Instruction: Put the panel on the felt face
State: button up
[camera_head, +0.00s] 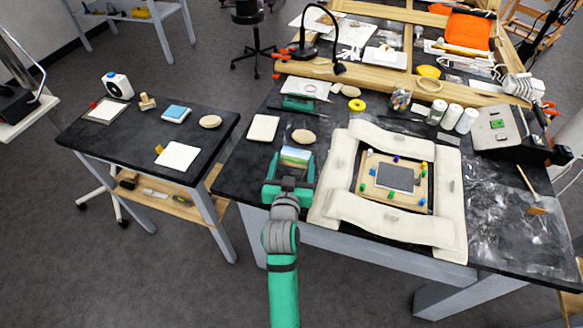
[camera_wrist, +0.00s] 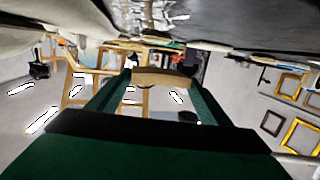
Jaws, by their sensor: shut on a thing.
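My gripper (camera_head: 288,170) is shut on the panel (camera_head: 296,155), a small painted piece with blue, pale and green bands. The panel is held tilted above the near left part of the dark table, left of the cream cushions. In the wrist view, my green fingers (camera_wrist: 160,95) flank a curved brown edge (camera_wrist: 165,78), apparently the panel's. The felt face appears to be the dark grey rectangle (camera_head: 395,178) on a wooden board (camera_head: 372,193), right of my gripper and apart from it. Coloured pegs stand around it.
Long cream cushions (camera_head: 345,165) form a raised border around the board. A side table (camera_head: 140,135) stands left, with a floor gap between.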

aim_at(291, 172)
jog(key=w+f, duration=0.2)
jog(key=f, duration=0.1)
jog(key=shift+w+a, duration=0.2)
jog(key=shift+w, duration=0.05)
jog(key=shift+w+a+f, duration=0.1)
jog(key=shift+w+f, duration=0.1)
jog(key=shift+f, duration=0.7)
jog(key=shift+w+f, duration=0.2)
jog(key=shift+f, duration=0.7)
jog(key=shift+f, duration=0.2)
jog(key=o, duration=1)
jog(key=shift+o, duration=0.2)
